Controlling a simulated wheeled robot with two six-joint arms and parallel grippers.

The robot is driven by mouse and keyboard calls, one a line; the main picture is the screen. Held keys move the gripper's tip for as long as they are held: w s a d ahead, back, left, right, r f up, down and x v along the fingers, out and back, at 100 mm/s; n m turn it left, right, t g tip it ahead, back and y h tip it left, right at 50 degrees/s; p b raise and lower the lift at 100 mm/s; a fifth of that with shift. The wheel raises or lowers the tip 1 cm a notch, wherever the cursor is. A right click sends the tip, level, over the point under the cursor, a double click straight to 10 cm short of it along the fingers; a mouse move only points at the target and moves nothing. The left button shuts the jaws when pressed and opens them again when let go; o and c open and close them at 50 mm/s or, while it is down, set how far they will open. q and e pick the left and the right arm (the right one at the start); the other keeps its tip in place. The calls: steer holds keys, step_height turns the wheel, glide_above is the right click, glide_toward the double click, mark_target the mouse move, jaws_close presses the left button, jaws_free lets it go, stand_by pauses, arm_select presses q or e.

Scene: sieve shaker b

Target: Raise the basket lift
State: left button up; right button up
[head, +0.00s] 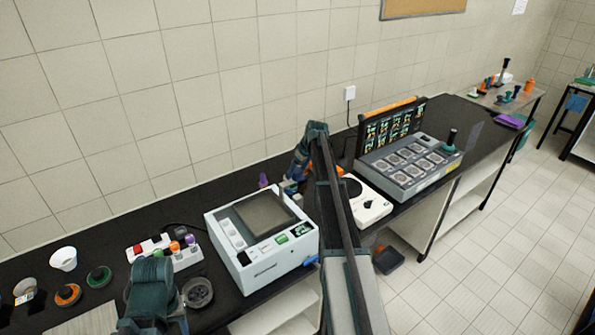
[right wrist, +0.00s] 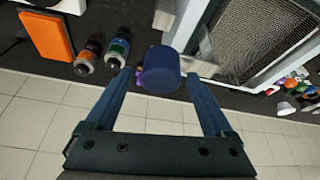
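A dark blue round knob (right wrist: 160,70) shows in the right wrist view beside a white-framed machine with a grey mesh panel (right wrist: 240,40). My right gripper (right wrist: 160,76) is open, with one finger on each side of the knob. A small gap shows at each fingertip; I cannot tell how deep the knob sits between them. In the head view, the white boxy machine (head: 262,245) stands on the black bench. My right gripper (head: 291,186) is at its back right, partly hidden by my arm. My left arm shows at bottom left; its fingers are not visible.
A button box (head: 188,258) and small containers are left of the machine. A white device (head: 362,203) and a grey panel unit (head: 407,168) are to its right. Two dark bottles (right wrist: 90,55) and an orange slab (right wrist: 47,36) show near my right gripper.

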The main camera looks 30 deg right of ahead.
steer(key=p+v, duration=0.5)
steer(key=shift+r, duration=0.4)
steer(key=s, duration=0.1)
steer(key=s+f, duration=0.1)
steer(key=shift+s+d, duration=0.25)
steer(key=s+d, duration=0.2)
steer(key=s, duration=0.7)
steer(key=shift+d, duration=0.4)
